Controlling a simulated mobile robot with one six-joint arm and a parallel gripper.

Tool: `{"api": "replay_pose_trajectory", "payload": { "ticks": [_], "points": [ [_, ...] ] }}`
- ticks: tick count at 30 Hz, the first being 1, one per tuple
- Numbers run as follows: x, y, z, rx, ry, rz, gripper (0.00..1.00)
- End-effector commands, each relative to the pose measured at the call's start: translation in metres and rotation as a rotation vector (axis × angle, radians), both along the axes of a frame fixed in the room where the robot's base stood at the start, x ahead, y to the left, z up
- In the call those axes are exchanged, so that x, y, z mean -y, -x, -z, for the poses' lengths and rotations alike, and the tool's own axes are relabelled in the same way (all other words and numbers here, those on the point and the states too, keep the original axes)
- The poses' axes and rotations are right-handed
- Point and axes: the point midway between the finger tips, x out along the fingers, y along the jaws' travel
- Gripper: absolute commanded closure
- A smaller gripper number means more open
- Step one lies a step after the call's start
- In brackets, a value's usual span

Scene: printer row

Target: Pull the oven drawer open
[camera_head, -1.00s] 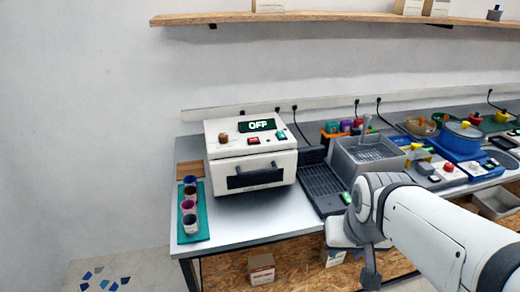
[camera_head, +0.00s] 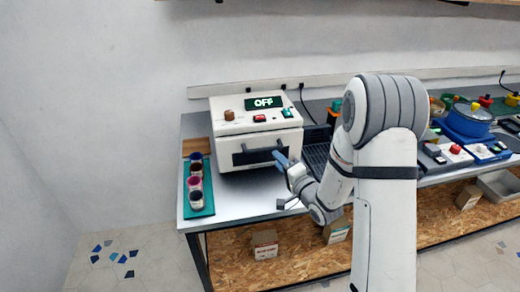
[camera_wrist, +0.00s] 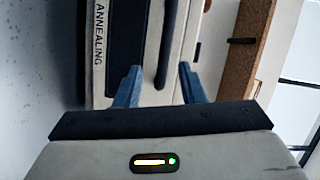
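The white oven (camera_head: 245,118) stands on the grey bench with its display reading OFF. Its front drawer (camera_head: 238,147) looks closed and has a dark bar handle (camera_head: 252,157). My gripper (camera_head: 280,160) is at the right end of the handle in the head view. In the wrist view, my gripper (camera_wrist: 160,82) is open, with one blue finger on each side of the dark handle (camera_wrist: 164,50). Gaps show between the handle and both fingers. The oven front (camera_wrist: 99,45) shows there with the word ANNEALING. My arm hides part of the bench to the right.
A green tray (camera_head: 207,208) with several small cups stands left of the oven. A dark ribbed drainer (camera_head: 316,155) is to its right. The bench top (camera_head: 240,195) in front of the oven is clear. Boxes (camera_head: 264,244) stand on the shelf below.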

Motion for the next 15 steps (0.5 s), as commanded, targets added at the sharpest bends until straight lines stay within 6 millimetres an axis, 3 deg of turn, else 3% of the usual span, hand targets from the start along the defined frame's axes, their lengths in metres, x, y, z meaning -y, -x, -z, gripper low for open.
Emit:
{"api": "replay_pose_trajectory", "payload": {
  "ticks": [3, 8, 15],
  "points": [
    [-0.009, 0.006, 0.007, 0.005, -0.139, -0.057, 0.64],
    [-0.014, 0.009, 0.006, 0.010, -0.223, -0.093, 0.64],
    [-0.035, -0.015, -0.002, 0.013, -0.230, -0.097, 0.64]
  ]
}}
